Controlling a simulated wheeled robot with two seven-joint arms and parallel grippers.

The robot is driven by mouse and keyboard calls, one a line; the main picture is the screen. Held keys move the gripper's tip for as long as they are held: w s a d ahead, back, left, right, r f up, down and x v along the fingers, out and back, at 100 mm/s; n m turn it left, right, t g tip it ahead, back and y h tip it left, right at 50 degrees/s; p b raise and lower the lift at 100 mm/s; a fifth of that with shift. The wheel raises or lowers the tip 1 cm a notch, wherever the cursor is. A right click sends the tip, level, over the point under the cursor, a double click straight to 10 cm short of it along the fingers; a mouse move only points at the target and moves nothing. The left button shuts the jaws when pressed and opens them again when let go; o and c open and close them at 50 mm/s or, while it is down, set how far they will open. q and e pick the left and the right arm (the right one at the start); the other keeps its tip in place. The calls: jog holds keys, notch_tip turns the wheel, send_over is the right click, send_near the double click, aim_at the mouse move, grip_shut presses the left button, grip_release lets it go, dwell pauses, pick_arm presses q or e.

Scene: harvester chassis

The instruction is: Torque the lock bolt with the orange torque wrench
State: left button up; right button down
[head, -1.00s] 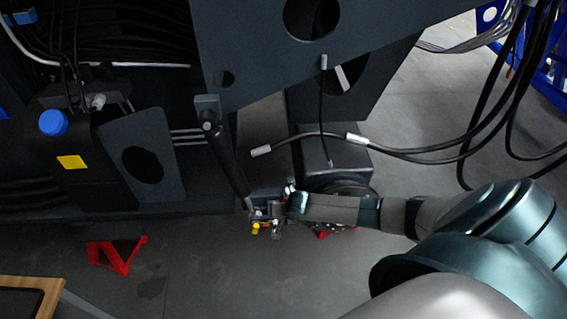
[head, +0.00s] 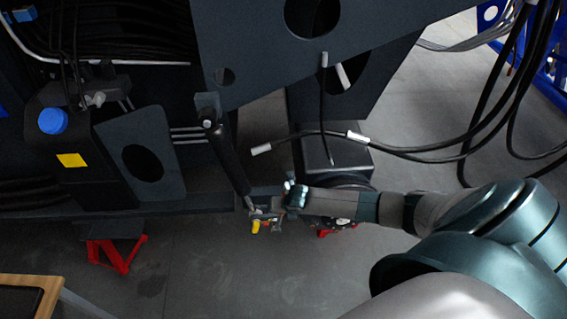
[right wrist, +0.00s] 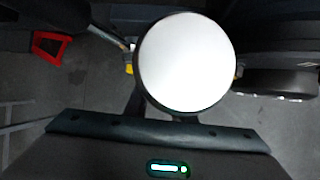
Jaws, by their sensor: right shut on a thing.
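My right gripper (head: 265,220) is at the end of my right arm, low in the middle of the head view, by the lower end of a black cylinder strut (head: 228,160). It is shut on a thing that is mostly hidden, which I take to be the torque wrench. A small yellow-orange part (head: 255,227) shows at the jaws. In the right wrist view a large pale round disc (right wrist: 185,65) hides the fingertips, with small yellow bits at both sides. I cannot make out the lock bolt. My left gripper is not in view.
The dark chassis plate (head: 250,50) overhangs the work spot. Black hoses (head: 430,155) hang at right. A red stand (head: 118,250) is under the chassis at left, and a wooden-edged table (head: 45,288) is in the lower left corner. Bare floor lies between.

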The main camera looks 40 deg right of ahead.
jog(key=shift+w+d+r, duration=0.1)
jog(key=shift+w+d, duration=0.1)
jog(key=shift+w, duration=0.15)
dwell(0.4)
jog(key=d+b, duration=0.1)
jog(key=s+d+f+t+y+b, duration=0.1)
jog(key=shift+s+d+y, duration=0.3)
dwell(0.5)
jog(key=d+b, duration=0.1)
jog(key=b, duration=0.1)
jog(key=s+d+f+m+t+y+b, duration=0.1)
jog(key=b, duration=0.1)
jog(key=shift+s+d+f+y+b, duration=0.15)
jog(key=shift+s+y+b, duration=0.05)
jog(key=shift+y+b, duration=0.1)
dwell(0.5)
